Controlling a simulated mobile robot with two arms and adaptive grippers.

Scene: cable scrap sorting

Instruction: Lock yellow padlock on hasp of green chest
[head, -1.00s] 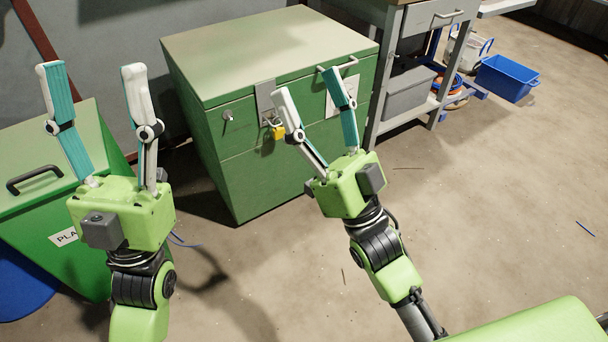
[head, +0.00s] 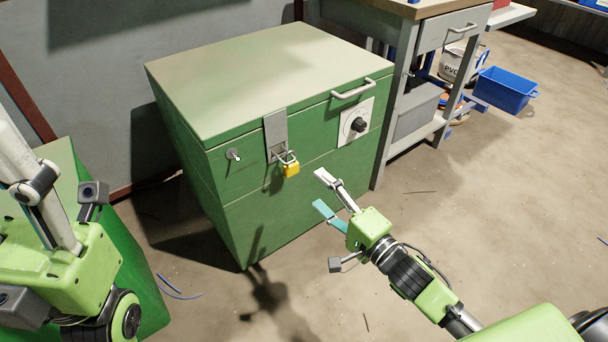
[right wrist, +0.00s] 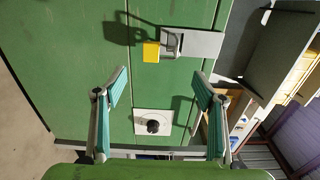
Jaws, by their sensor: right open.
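The green chest (head: 330,75) stands with its lid down. A grey hasp strap (head: 275,128) hangs over its front, and it also shows in the right wrist view (right wrist: 200,44). The yellow padlock (head: 291,169) hangs at the lower end of the hasp; it also shows in the right wrist view (right wrist: 151,52). I cannot tell whether its shackle is closed. My right gripper (head: 320,191) is open and empty, to the right of and below the padlock, apart from it. My left gripper (head: 38,195) is at the left edge, partly cut off, away from the chest.
The chest front also has a key or knob (head: 233,155), a handle (head: 352,87) and a dial on a white plate (head: 355,122). A grey workbench (head: 445,28) stands close on the right, with a blue bin (head: 505,90) beyond. The floor before the chest is clear.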

